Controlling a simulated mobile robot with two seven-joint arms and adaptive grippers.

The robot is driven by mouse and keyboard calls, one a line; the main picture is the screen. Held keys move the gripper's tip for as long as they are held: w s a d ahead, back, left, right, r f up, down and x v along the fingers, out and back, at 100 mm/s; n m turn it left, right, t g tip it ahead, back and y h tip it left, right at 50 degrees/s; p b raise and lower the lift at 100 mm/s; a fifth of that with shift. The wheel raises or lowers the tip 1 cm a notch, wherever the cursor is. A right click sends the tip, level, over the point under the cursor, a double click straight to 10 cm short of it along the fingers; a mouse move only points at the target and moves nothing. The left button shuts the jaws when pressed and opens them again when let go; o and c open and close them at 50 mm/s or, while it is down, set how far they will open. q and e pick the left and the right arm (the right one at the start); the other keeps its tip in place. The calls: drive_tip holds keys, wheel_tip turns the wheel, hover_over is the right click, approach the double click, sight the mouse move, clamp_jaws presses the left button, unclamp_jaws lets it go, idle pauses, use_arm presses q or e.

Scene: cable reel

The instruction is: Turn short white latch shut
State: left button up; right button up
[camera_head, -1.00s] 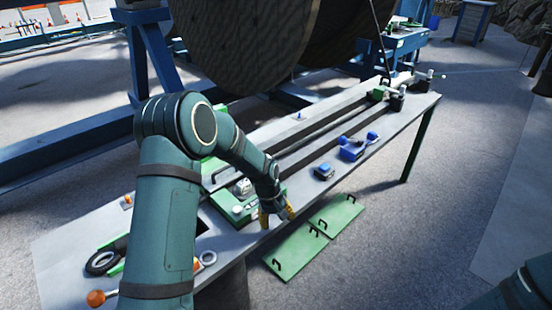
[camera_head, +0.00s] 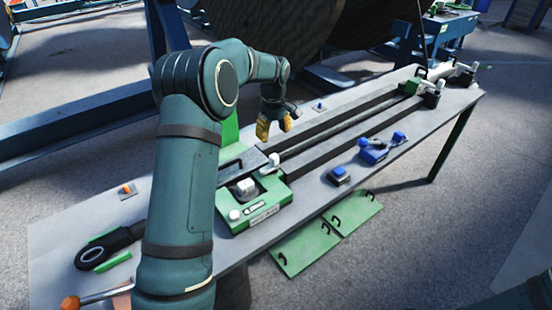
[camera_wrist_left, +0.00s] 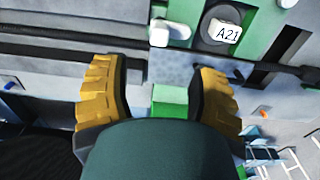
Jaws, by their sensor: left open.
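A green box (camera_head: 262,205) sits on the workbench, with a white latch (camera_head: 274,160) at its far right corner and a white knob (camera_head: 234,214) at its near left corner. I cannot tell for sure which is the short latch. My left gripper (camera_head: 275,127) is open and empty, fingers down, above the bench beyond the green box. In the left wrist view its yellow fingers (camera_wrist_left: 160,75) are spread, with the white latch (camera_wrist_left: 160,33) ahead of the gap, apart from them. A white block marked A21 (camera_wrist_left: 224,33) sits beside it on the box. My right gripper is out of view.
Dark rails (camera_head: 345,128) run along the bench to the right. A small blue box (camera_head: 338,176) and a blue device (camera_head: 375,150) lie near its front edge. Green panels (camera_head: 303,248) lie on the floor. A big cable reel (camera_head: 268,22) stands behind the bench.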

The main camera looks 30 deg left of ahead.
sight(274, 156)
use_arm(q)
wheel_tip(274, 156, down, 12)
drive_tip(key=shift+r+b, duration=0.1)
drive_tip(key=shift+b, duration=0.9)
clamp_jaws()
